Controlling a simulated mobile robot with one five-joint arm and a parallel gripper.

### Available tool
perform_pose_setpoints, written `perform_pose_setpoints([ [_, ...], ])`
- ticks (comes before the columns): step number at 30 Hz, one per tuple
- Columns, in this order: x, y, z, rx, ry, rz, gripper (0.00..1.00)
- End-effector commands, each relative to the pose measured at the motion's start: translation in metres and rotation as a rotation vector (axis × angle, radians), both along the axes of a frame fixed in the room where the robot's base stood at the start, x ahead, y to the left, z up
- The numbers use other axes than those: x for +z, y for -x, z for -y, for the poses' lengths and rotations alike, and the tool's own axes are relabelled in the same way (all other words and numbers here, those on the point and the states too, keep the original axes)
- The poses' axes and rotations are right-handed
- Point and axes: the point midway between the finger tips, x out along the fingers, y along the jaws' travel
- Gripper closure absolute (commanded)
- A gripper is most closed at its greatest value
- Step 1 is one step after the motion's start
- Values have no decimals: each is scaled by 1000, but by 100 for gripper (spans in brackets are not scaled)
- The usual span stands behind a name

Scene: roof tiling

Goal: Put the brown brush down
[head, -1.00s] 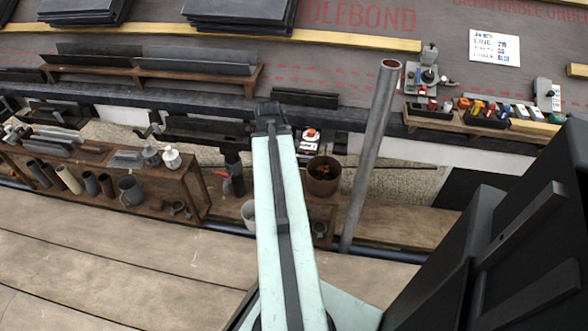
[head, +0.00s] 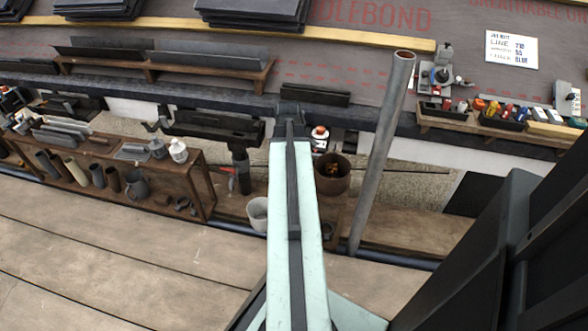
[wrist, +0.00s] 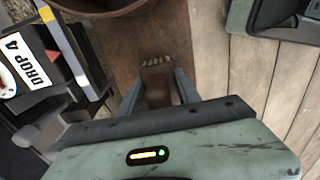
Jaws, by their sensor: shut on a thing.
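In the wrist view, my gripper (wrist: 157,80) is shut on the brown brush (wrist: 158,93). A row of tan bristle tufts shows at the brush's far end, between the fingertips. The brush is over a brown wooden board (wrist: 150,38); I cannot tell whether it touches. In the head view my pale green arm reaches away over the walkway edge, and it hides the gripper and the brush.
A rusty bucket (head: 332,174) stands beside the arm's end, with a pale pot (head: 257,214) to the left. A grey pole (head: 382,150) rises at right. A wooden rack (head: 200,177) with tubes and jugs stands left. A "DROP 4" sign (wrist: 35,65) is left in the wrist view.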

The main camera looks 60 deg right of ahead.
Motion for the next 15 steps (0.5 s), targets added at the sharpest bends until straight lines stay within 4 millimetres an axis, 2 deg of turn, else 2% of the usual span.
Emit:
perform_pose_setpoints([
  [5, -5, 1, 1, -3, 0, 0, 98],
  [6, -3, 1, 1, -3, 0, 0, 50],
  [7, -2, 1, 1, -3, 0, 0, 41],
  [8, -2, 1, 1, -3, 0, 0, 39],
  [15, -2, 2, 2, -4, 0, 0, 39],
])
